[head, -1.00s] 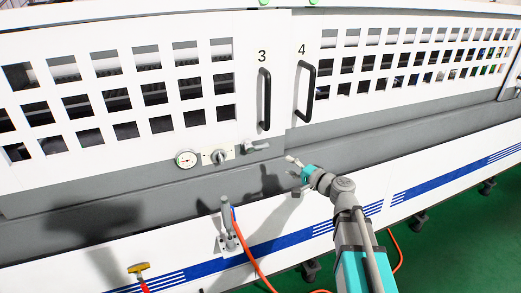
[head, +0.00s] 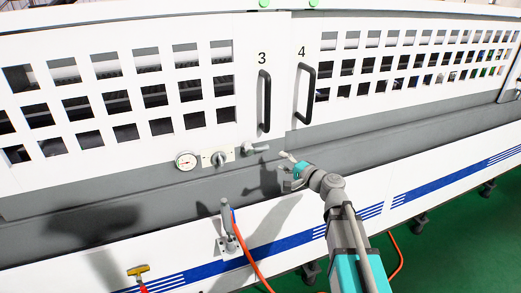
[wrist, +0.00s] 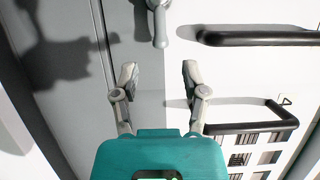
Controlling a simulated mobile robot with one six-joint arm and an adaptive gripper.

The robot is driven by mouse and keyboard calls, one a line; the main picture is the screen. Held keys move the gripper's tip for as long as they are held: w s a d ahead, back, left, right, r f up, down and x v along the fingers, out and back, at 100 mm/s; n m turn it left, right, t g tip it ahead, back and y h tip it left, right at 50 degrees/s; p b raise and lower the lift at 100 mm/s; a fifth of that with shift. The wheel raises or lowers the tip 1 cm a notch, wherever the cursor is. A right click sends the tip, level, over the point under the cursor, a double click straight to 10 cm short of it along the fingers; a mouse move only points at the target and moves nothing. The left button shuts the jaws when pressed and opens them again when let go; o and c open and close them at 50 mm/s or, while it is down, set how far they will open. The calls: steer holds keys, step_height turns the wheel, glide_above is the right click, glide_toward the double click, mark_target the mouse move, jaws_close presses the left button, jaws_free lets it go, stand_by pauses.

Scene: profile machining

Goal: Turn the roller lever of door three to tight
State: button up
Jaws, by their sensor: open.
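A light grey lever (head: 256,149) sits on the machine front below the black handle of door three (head: 264,100). Its arm points to the right in the head view. In the wrist view the lever (wrist: 160,24) is at the top centre, ahead of my fingers and apart from them. A knob (head: 219,158) on a pale plate is left of the lever; I cannot tell its marks. My gripper (head: 285,170) is to the lower right of the lever in the head view. In the wrist view its fingers (wrist: 160,80) are spread and empty.
A round gauge (head: 186,159) is left of the knob. The black handle of door four (head: 306,92) stands out to the right. A grey clamp-like fitting (head: 229,228) with an orange hose and a yellow-topped tool (head: 138,270) stand below. The grey ledge between is mostly clear.

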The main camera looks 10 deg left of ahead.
mark_target(263, 150)
steer(key=x, duration=1)
steer(key=shift+w+a, duration=0.2)
steer(key=shift+a, duration=0.1)
jaws_close()
